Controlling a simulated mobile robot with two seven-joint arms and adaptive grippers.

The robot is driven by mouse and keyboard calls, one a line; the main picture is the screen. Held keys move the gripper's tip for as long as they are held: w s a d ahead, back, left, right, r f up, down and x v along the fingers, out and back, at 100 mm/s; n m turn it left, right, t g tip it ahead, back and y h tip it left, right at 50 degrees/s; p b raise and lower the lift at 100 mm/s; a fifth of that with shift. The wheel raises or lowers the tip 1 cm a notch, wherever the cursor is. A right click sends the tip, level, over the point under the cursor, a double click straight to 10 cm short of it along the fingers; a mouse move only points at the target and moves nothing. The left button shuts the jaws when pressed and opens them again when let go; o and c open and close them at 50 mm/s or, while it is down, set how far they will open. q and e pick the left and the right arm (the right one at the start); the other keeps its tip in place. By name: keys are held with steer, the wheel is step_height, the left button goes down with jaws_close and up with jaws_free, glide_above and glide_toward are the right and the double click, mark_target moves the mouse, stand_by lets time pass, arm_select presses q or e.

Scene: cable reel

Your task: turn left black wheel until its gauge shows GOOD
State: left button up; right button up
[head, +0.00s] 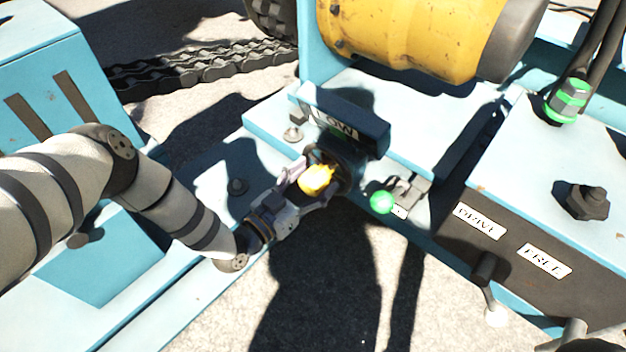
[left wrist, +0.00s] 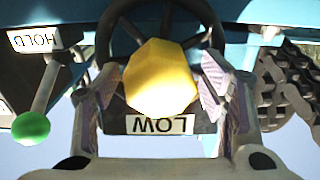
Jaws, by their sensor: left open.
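The left black wheel (head: 346,158) is a dark ring with spokes, partly hidden behind my gripper and a yellow faceted knob (head: 316,181). The wheel (left wrist: 118,32) and knob (left wrist: 162,78) also show in the left wrist view. The gauge (head: 350,112) is a dark box just above the wheel in the head view. Its label (left wrist: 160,124) reads LOW, upside down in the left wrist view. My left gripper (head: 307,182) is open at the wheel, its fingers on either side of the yellow knob. I cannot tell whether they touch it. My right gripper is not in view.
A green-knobbed lever (head: 382,203) stands just right of the wheel; a HOLD label (left wrist: 34,40) shows near it. DRIVE (head: 480,221) and FREE (head: 544,261) labels are on the right housing. A yellow drum (head: 415,35) is behind. A black chain (head: 205,70) lies at the back left.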

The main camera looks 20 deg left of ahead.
arm_select(q)
jaws_close()
steer(key=shift+r+m, duration=0.1)
steer(key=shift+m, duration=0.2)
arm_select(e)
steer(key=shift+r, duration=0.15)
arm_select(q)
steer(key=m+p, duration=0.2)
steer(key=shift+d+m, duration=0.1)
steer(key=shift+m, duration=0.3)
steer(key=shift+m+p, duration=0.75)
steer(key=shift+m, duration=1.45)
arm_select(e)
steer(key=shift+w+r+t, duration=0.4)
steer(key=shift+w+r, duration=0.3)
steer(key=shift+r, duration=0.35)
arm_select(q)
steer(key=shift+m, duration=0.3)
jaws_free()
steer(key=shift+s, duration=0.1)
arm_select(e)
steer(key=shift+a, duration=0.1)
